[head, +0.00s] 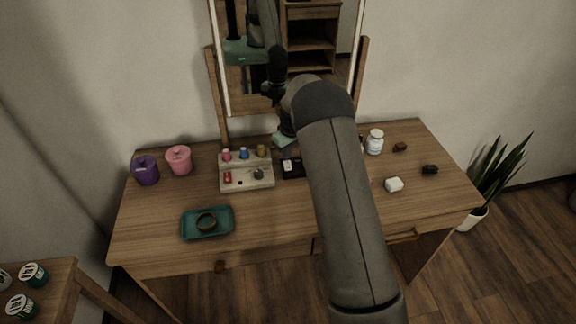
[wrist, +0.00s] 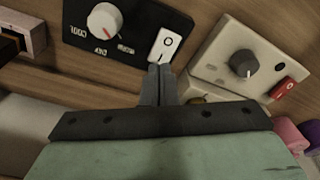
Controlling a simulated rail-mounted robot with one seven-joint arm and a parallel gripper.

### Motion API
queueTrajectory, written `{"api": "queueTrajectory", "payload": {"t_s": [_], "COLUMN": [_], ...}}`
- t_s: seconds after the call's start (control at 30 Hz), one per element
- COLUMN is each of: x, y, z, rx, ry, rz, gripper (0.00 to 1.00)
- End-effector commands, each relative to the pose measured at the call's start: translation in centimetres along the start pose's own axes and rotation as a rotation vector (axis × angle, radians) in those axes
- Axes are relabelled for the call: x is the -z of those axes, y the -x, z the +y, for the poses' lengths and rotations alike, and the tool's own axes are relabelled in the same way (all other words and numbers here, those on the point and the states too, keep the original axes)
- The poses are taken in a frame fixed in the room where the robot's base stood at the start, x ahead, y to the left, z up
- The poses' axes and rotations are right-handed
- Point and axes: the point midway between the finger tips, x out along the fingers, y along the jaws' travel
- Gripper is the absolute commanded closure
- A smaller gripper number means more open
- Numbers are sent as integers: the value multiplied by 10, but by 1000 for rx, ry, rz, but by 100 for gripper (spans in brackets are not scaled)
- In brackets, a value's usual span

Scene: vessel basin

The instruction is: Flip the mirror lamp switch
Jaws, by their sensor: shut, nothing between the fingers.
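A black panel (wrist: 130,25) lies on the dressing table, with a white round knob (wrist: 104,20) and a white rocker switch (wrist: 167,45) marked with a circle. The panel also shows in the head view (head: 298,175), partly hidden by my arm. My gripper (wrist: 160,70) is shut and empty, pointing at the rocker. Its fingertips overlap the rocker's near edge in the wrist view; I cannot tell whether they touch. The mirror (head: 290,50) stands behind, with pale strips along its sides. No label ties the rocker to the lamp.
A cream panel (wrist: 212,50) with a dark knob (wrist: 243,63) and a red switch (wrist: 283,88) sits beside the black one. Pink (head: 179,160) and purple (head: 146,171) jars, a teal tray (head: 190,231) and a white bottle (head: 375,142) stand on the table (head: 280,215). The front middle is clear.

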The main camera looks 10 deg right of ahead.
Motion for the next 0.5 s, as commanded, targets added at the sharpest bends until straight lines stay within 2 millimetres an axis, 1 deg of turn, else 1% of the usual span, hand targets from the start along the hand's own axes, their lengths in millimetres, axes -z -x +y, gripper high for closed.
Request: {"api": "queueTrajectory", "payload": {"t_s": [0.5], "x": [-1], "y": [-7], "z": [0], "rx": [0], "ry": [0], "rz": [0], "gripper": [100]}}
